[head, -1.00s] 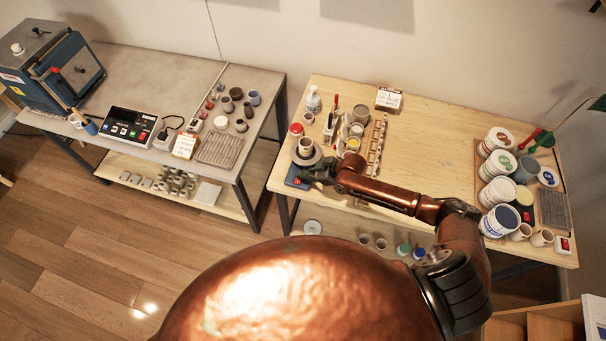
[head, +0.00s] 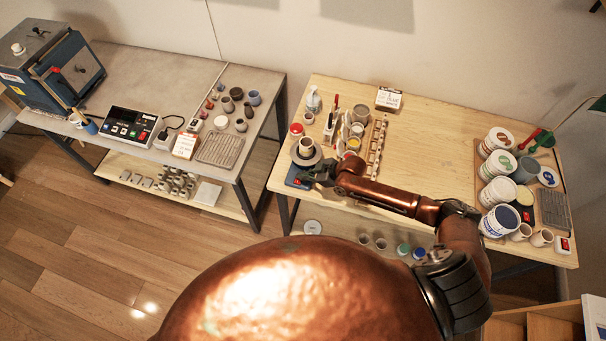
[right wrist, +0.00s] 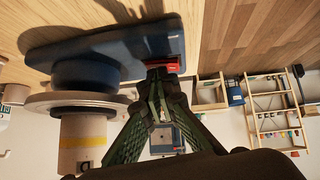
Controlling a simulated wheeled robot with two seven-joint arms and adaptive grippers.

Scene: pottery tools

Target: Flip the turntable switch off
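The turntable has a blue base (head: 293,182) and a grey wheel head, and it stands at the left front corner of the wooden table. A cup (head: 306,146) sits on the wheel. In the right wrist view the picture is upside down: the blue base (right wrist: 110,45), the grey disc (right wrist: 75,104) and the cup with a yellow band (right wrist: 82,143) show. The red switch (right wrist: 163,66) is on the base's end. My right gripper (right wrist: 166,80) has its green fingers converged to a point, tips at the switch; contact is hard to tell. My left gripper is not in view.
Glaze pots and a wooden rack (head: 376,148) stand right of the turntable, near my right forearm. Large tubs (head: 500,193) crowd the table's right end. The table's middle is clear. A second table with a kiln (head: 50,65) stands left, across a gap.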

